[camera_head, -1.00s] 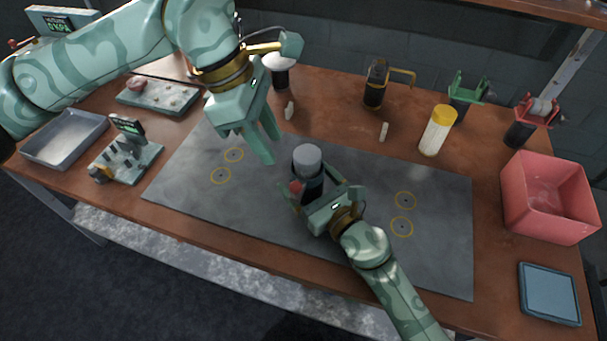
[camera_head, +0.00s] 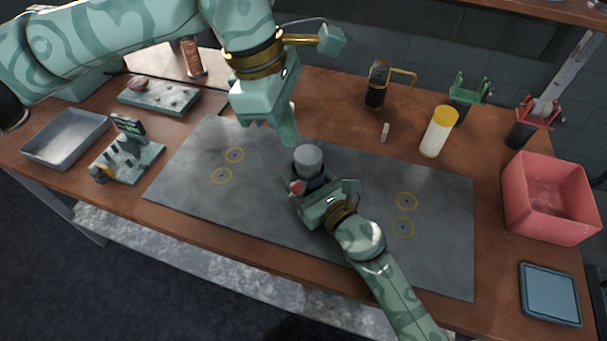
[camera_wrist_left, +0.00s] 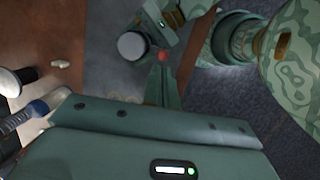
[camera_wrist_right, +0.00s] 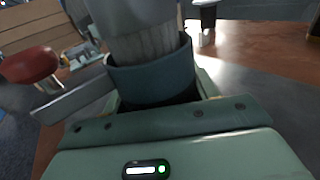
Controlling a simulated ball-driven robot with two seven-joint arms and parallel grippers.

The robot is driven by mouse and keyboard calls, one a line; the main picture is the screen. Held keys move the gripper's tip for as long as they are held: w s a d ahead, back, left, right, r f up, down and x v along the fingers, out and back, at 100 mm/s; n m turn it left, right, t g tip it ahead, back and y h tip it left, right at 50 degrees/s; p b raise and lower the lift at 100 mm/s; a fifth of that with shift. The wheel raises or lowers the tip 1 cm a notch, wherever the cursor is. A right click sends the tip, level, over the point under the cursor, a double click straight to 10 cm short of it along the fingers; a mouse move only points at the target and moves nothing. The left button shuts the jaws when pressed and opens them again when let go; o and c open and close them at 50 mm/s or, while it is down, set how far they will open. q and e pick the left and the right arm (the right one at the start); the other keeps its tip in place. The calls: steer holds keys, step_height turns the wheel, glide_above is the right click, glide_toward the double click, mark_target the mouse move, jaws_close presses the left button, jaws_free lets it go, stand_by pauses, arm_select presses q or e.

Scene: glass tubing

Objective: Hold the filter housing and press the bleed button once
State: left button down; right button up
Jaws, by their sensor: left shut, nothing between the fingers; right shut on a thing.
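The filter housing (camera_head: 308,160) has a grey cap and a dark body, and stands upright on the grey mat. My right gripper (camera_head: 318,196) is shut on its body; the right wrist view shows the housing (camera_wrist_right: 150,75) close up, filling the space before the palm. The red bleed button (camera_head: 296,187) sticks out from its left side; it also shows in the right wrist view (camera_wrist_right: 28,65) and the left wrist view (camera_wrist_left: 162,56). My left gripper (camera_head: 290,138) is shut and empty, its tips pointing down just behind and left of the cap, apart from the button.
The grey mat (camera_head: 260,215) has yellow ring marks and is otherwise clear. A yellow-capped white bottle (camera_head: 437,132), a handled dark jug (camera_head: 377,85) and a pink bin (camera_head: 550,198) stand right. A grey tray (camera_head: 65,140) and a device with pegs (camera_head: 127,155) stand left.

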mark_target(297, 185)
steer(key=shift+d, duration=0.2)
steer(key=shift+a, duration=0.25)
arm_select(q)
steer(key=shift+s+d+f+m+y, duration=0.15)
steer(key=shift+f+m+y, duration=0.3)
steer(key=shift+f+m, duration=0.85)
steer(key=shift+d+f+m+y, duration=0.4)
steer(key=shift+f+m, duration=0.5)
steer(key=shift+f, duration=0.75)
steer(key=shift+s+d+f+m+y, duration=0.1)
steer(key=shift+f+m+y, duration=0.45)
steer(key=shift+f+m, duration=0.75)
steer(key=shift+f, duration=0.45)
steer(key=shift+f, duration=0.85)
steer(key=shift+r, duration=0.85)
